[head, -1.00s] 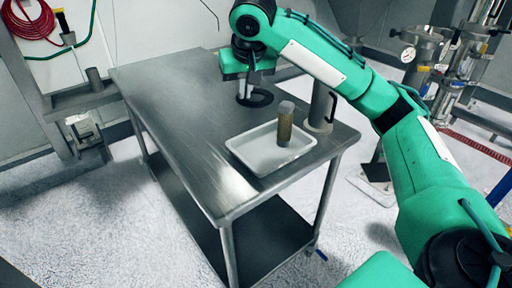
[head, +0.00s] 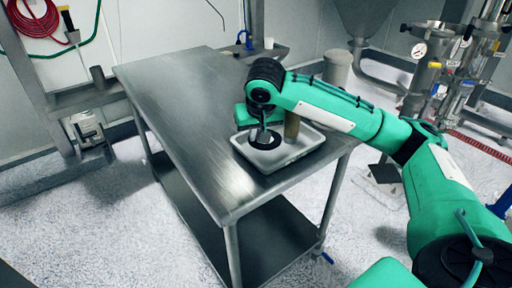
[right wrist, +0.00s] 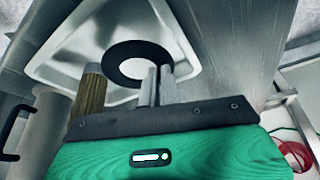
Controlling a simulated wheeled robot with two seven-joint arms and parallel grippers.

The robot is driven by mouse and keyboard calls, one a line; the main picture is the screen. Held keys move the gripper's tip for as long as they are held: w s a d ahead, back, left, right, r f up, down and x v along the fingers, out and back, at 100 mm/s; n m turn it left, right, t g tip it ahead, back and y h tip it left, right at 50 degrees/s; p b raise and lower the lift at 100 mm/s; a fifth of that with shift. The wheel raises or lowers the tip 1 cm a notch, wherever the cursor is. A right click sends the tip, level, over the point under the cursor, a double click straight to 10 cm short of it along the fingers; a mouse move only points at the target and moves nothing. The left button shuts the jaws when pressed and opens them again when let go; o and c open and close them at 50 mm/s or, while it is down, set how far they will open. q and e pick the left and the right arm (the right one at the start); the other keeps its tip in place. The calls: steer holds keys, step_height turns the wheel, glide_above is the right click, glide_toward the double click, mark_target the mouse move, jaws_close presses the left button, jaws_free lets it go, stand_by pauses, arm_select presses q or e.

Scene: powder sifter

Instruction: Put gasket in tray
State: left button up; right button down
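The gasket is a flat black ring (head: 252,140) over the left part of the white tray (head: 290,157). It also shows in the right wrist view (right wrist: 134,49), with the pale tray floor seen through its hole. My right gripper (head: 262,138) points down at the gasket. Its two fingers (right wrist: 158,88) are close together over the ring's near edge and look shut on it. Whether the ring touches the tray floor is hard to tell. My left gripper is not in view.
A brownish cylinder (head: 291,124) stands upright at the tray's right side, close beside my right gripper. The tray lies near the right edge of a steel table (head: 185,110). The table's left and middle are clear. A grey canister (head: 337,68) stands behind my right arm.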

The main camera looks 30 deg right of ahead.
mark_target(256, 144)
step_height(256, 144, down, 4)
steer(key=shift+f+b, duration=0.1)
steer(key=shift+b, duration=0.2)
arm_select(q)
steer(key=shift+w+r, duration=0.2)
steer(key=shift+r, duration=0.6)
arm_select(e)
steer(key=c, duration=2)
jaws_free()
steer(key=shift+f, duration=0.15)
steer(key=o, duration=0.4)
steer(key=shift+c, duration=0.2)
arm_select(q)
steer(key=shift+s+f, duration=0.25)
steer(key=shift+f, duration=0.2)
